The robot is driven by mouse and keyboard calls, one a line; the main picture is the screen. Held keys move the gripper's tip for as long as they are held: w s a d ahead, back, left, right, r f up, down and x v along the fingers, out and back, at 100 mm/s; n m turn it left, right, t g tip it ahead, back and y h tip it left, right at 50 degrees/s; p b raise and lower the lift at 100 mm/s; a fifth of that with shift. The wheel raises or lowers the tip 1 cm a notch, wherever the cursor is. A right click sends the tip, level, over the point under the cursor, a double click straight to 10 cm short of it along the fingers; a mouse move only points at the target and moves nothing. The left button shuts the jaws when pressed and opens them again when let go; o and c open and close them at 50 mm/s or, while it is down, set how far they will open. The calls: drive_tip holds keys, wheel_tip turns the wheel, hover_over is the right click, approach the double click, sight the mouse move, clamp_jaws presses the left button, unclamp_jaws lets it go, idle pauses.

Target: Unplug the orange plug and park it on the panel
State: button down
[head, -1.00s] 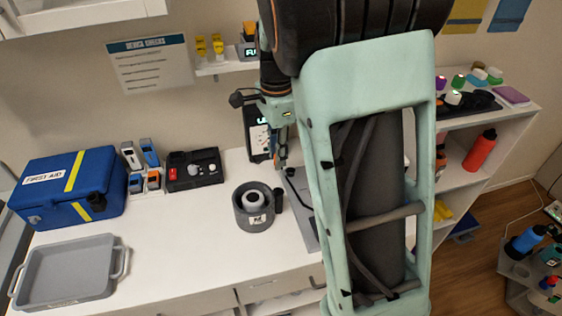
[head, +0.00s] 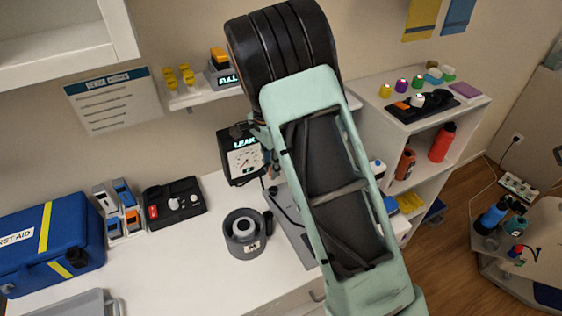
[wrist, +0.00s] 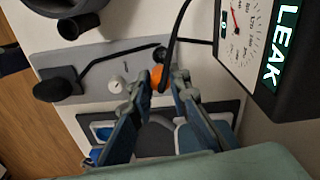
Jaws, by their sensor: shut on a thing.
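The orange plug (wrist: 157,76) shows in the wrist view between my fingertips, partly covered by them, with a black cable (wrist: 173,38) curving up from it. My gripper (wrist: 166,82) is shut on the plug, over a grey panel (wrist: 98,66). The panel carries a white knob (wrist: 117,84), a dark round fitting (wrist: 160,54) and a black lever. I cannot tell whether the plug sits in a socket or is clear of it. In the head view the grey panel (head: 285,215) lies on the bench, and my arm hides most of the gripper.
A black gauge box marked LEAK (head: 243,157) stands close beside my gripper; it also fills the upper right of the wrist view (wrist: 270,50). A dark grey round pot (head: 243,238) stands left of the panel. The white bench front is partly clear.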

drive_tip(key=shift+w+f, duration=0.2)
drive_tip(key=shift+f, duration=0.05)
drive_tip(key=shift+f+b, duration=1.2)
drive_tip(key=shift+f, duration=0.6)
drive_tip(key=shift+f+b, duration=0.95)
drive_tip(key=shift+f, duration=0.55)
drive_tip(key=c, duration=1.7)
unclamp_jaws()
drive_tip(key=shift+c, duration=0.2)
drive_tip(key=shift+r, duration=0.1)
drive_tip(key=r, duration=1.2)
drive_tip(key=shift+s+a, duration=0.2)
drive_tip(key=shift+a, duration=0.05)
